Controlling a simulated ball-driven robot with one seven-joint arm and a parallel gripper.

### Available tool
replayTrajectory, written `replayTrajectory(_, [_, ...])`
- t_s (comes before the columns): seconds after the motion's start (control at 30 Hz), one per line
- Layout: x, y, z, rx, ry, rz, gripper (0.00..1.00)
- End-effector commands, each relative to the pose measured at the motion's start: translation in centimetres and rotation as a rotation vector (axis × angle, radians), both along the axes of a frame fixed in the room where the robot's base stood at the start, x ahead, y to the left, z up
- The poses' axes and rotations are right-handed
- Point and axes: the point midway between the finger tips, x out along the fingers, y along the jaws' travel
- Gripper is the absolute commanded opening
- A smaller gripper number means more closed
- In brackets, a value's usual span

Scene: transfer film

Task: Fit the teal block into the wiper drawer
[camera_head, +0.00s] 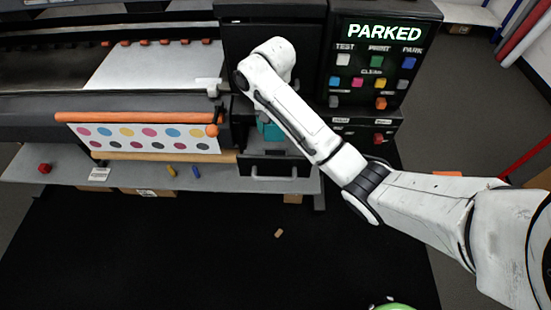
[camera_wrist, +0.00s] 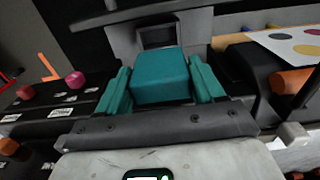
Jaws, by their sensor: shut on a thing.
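The teal block (camera_wrist: 160,76) sits between the two teal fingers of my gripper (camera_wrist: 161,67), which is shut on it, in the wrist view. In the head view a bit of teal (camera_head: 268,128) shows beside my white forearm, above the wiper drawer (camera_head: 268,168); I cannot tell block from fingers there. The drawer stands pulled out under the printer's right end, with a grey handle at its front. In the wrist view a grey frame with a dark opening (camera_wrist: 159,34) lies just beyond the block. The block's underside is hidden, so I cannot tell whether it touches the drawer.
A panel (camera_head: 377,62) reading PARKED with coloured buttons stands right of the drawer. A dotted print (camera_head: 145,138) with an orange roller (camera_head: 135,117) is left of it. A red cube (camera_head: 45,168) and small yellow and blue pieces lie on the shelf. The black floor mat in front is mostly clear.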

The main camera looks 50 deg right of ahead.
Motion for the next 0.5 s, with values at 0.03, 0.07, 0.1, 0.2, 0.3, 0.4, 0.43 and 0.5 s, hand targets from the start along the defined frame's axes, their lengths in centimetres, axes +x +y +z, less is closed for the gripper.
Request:
replayTrajectory(0.03, [-0.2, -0.2, -0.8, 0.001, 0.000, -0.009, 0.37])
replayTrajectory(0.07, [-0.3, -0.3, -1.3, 0.001, 0.000, -0.013, 0.37])
replayTrajectory(0.1, [-0.4, -0.3, -2.0, 0.001, -0.001, -0.015, 0.37])
replayTrajectory(0.2, [-0.4, -0.4, -3.5, 0.000, 0.000, -0.014, 0.37])
replayTrajectory(0.3, [-0.4, -0.4, -4.8, -0.001, 0.001, -0.014, 0.37])
replayTrajectory(0.4, [-0.3, -0.4, -5.9, -0.001, -0.001, -0.013, 0.37])
replayTrajectory(0.43, [-0.3, -0.3, -6.1, -0.001, -0.002, -0.012, 0.37])
replayTrajectory(0.5, [-0.3, -0.3, -6.6, -0.001, -0.001, -0.012, 0.37])
